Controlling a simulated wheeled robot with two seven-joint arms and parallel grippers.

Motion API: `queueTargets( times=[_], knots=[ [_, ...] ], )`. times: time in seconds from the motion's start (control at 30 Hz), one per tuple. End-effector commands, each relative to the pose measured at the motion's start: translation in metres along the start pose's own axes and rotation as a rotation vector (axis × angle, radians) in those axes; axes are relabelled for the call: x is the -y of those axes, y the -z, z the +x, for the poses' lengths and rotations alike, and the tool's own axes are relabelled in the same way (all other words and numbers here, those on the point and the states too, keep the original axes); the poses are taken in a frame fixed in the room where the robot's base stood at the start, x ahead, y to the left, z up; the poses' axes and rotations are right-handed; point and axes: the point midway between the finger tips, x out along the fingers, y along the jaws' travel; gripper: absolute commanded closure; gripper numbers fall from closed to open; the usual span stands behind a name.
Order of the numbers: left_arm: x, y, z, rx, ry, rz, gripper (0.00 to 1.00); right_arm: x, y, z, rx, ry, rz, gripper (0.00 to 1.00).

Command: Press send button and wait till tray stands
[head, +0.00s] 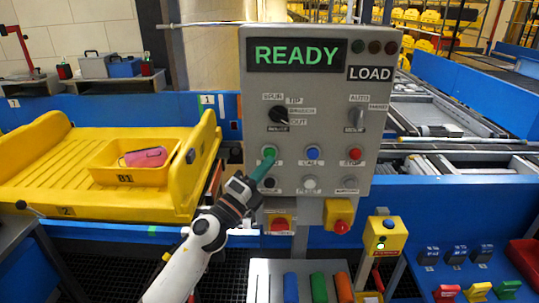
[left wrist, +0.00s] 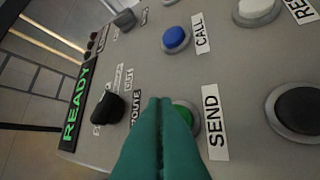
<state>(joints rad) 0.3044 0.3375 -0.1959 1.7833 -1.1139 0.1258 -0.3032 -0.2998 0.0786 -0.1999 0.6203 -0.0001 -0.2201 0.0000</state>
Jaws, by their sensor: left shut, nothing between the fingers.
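The green SEND button (head: 269,150) is on the grey control panel (head: 335,185). My left gripper (head: 268,160) is shut and empty, with its teal fingertips at this button. In the left wrist view, the fingers (left wrist: 160,102) partly cover the green button (left wrist: 184,114) beside its SEND label (left wrist: 214,122). I cannot tell whether they touch it or whether it is pressed in. The panel display (head: 297,55) reads READY in green. A large yellow tray (head: 60,165), marked 2, is at the left and carries a yellow bin (head: 125,178) marked B1 with a pink object. My right gripper is not in view.
The blue CALL button (head: 312,153) and red STOP button (head: 355,154) are right of SEND. A black rotary knob (head: 279,114) sits above it. Conveyor rails (head: 445,110) run behind at right.

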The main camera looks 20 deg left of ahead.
Motion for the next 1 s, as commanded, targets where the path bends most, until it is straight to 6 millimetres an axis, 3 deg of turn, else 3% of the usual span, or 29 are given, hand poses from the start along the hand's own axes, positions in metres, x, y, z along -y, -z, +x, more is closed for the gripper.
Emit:
queueTargets(
  times=[1.0],
  knots=[
    [0.0040,0.0043,0.0060,0.001,0.000,0.001,1.00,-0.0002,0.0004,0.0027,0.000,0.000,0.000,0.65]
  ],
)
